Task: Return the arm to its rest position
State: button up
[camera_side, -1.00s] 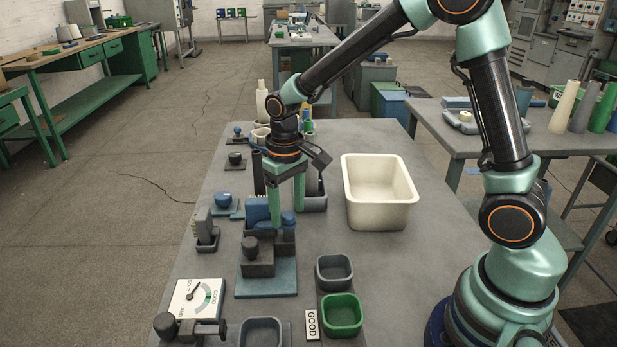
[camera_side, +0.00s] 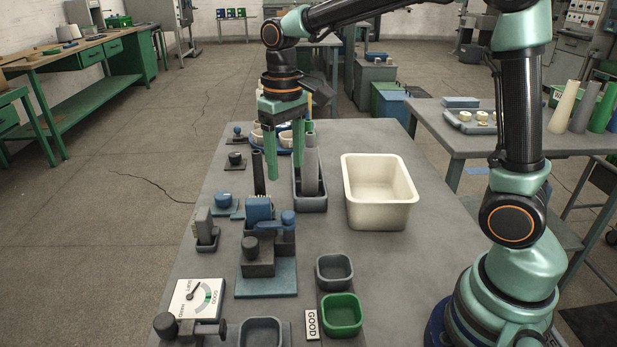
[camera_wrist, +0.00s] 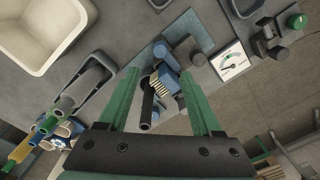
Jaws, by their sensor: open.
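My gripper (camera_side: 284,160) is open and empty in the side view. Its two green fingers point down and hang above the back part of the grey table (camera_side: 225,275). In the wrist view the fingers of my gripper (camera_wrist: 165,98) are spread apart with nothing clamped between them. A dark upright tube (camera_side: 258,172) stands below and beside the fingers, and it also shows between them in the wrist view (camera_wrist: 147,105). The blue fixture with a brush-like part (camera_side: 259,210) stands in front of the gripper.
A cream bin (camera_side: 380,215) stands right of centre. A grey tray (camera_side: 312,200) holds a grey cone (camera_side: 310,165). A dial gauge (camera_side: 198,300), a grey cup (camera_side: 334,272) and a green cup (camera_side: 342,315) stand near the front.

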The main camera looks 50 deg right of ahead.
jog(key=shift+r, duration=0.5)
jog(key=s+d+r+t, duration=0.1)
jog(key=s+d+t, duration=0.1)
jog(key=s, duration=0.3)
jog(key=s+d+r+t, duration=0.1)
jog(key=s+d+t, duration=0.1)
jog(key=s, duration=0.4)
jog(key=shift+s+d+t, duration=0.2)
jog(key=shift+t, duration=0.6)
jog(key=shift+o, duration=0.4)
jog(key=shift+r, duration=0.1)
jog(key=shift+w, duration=0.1)
